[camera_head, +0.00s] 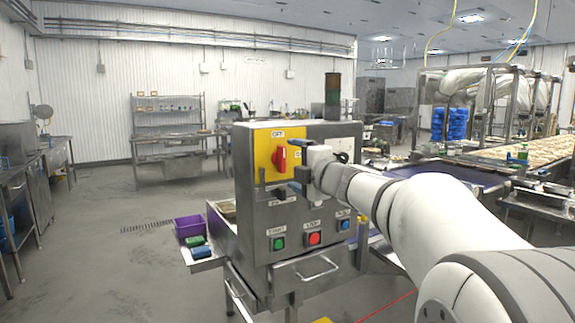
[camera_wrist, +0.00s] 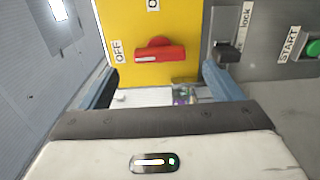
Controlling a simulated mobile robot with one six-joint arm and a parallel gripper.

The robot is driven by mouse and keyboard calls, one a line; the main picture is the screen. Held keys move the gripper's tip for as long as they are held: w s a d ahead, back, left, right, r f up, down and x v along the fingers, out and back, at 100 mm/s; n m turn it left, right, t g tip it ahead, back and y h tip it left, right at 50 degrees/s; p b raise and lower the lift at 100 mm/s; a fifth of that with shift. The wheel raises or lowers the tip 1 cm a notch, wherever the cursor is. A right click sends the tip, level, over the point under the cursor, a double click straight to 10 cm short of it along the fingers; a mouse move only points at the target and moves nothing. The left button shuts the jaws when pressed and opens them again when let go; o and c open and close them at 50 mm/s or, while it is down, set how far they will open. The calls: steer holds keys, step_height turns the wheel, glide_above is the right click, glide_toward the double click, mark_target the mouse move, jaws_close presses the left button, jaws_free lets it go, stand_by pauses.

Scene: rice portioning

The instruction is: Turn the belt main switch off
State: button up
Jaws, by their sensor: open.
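The red rotary belt switch (camera_head: 279,158) sits on the yellow plate (camera_head: 264,143) of the steel control box. In the wrist view its knob (camera_wrist: 160,54) lies crosswise, with a white mark at the end towards the OFF label (camera_wrist: 118,51). Another label (camera_wrist: 153,5), partly cut off, is at the top edge. In the head view the OFF label is above the knob. My gripper (camera_head: 292,164) is open in front of the box. In the wrist view its fingers stand apart, left and right of the knob; I cannot tell if either touches it.
A black lock lever (camera_wrist: 228,51) is beside the plate. Green start (camera_head: 278,243), red (camera_head: 314,238) and blue (camera_head: 346,225) buttons are below. A signal tower (camera_head: 333,95) stands on the box. A purple bin (camera_head: 189,229) is at left. Open floor lies left.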

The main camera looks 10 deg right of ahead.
steer(key=v, duration=0.3)
steer(key=shift+w, duration=0.1)
steer(key=s+d+f+m+g+h, duration=0.2)
steer(key=s+f+m+h, duration=0.25)
steer(key=f+m, duration=0.3)
steer(key=s+d+f+m+g+h, duration=0.25)
steer(key=s+f+m+h, duration=0.2)
steer(key=f+m, duration=0.3)
steer(key=s+a+f+m+g+y, duration=0.1)
steer(key=s+a+f+m+g, duration=0.1)
steer(key=s+f, duration=0.3)
steer(key=s+a+f+m+g+y+p, duration=0.1)
steer(key=s+a+f+m+g, duration=0.1)
steer(key=s, duration=0.7)
steer(key=s+a+f+m+g+y, duration=0.1)
steer(key=s+a+f+g, duration=0.3)
steer(key=f, duration=0.5)
steer(key=s+m+g, duration=0.1)
steer(key=s+g, duration=0.1)
steer(key=s, duration=0.1)
steer(key=shift+s+m, duration=0.2)
steer(key=shift+m, duration=0.2)
steer(key=shift+c, duration=0.3)
